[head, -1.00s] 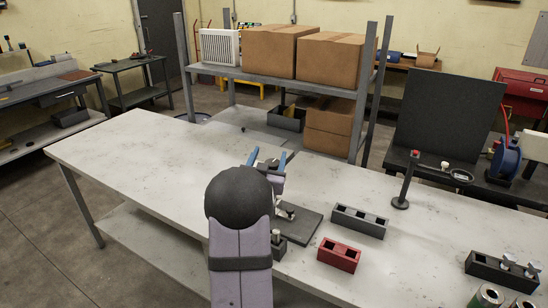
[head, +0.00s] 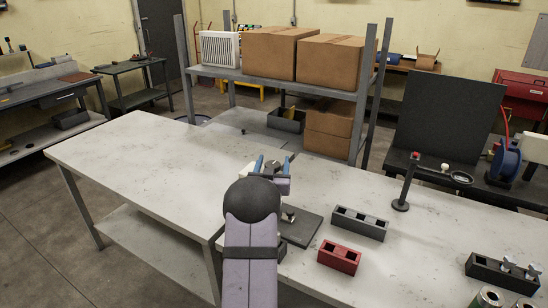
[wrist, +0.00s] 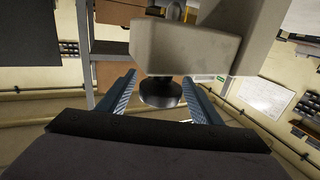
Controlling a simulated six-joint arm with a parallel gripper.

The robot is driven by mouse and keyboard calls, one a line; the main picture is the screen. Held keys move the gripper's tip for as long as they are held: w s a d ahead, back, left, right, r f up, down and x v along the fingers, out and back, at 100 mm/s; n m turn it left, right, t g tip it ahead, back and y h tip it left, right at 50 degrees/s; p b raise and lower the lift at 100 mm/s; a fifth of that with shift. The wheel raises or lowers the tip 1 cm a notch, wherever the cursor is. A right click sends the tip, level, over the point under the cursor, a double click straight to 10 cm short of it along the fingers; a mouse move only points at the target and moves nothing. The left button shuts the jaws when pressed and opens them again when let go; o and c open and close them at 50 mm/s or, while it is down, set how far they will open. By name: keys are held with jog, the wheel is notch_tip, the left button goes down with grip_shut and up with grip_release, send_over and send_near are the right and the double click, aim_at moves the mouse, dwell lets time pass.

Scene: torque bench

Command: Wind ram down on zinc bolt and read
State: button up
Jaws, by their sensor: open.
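In the wrist view, my gripper (wrist: 161,80) has its two blue fingers spread apart. A dark round disc (wrist: 160,93) shows between them, below a pale grey block (wrist: 185,47); I cannot tell whether the fingers touch it. In the head view, my gripper (head: 272,165) is above the bench, mostly hidden behind my own arm. Part of a press-like device with a dark base plate (head: 306,233) shows just right of the arm, with a small metal piece (head: 288,213) above the plate. I cannot make out the zinc bolt or any reading.
A dark compartment block (head: 360,222) and a red one (head: 339,257) sit right of the base plate. A dark rack with metal pieces (head: 505,270) and open cans (head: 487,297) are at far right. The bench's left half (head: 140,155) is clear.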

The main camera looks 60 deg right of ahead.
jog(key=shift+x, duration=0.95)
jog(key=c, duration=1)
jog(key=shift+c, duration=0.2)
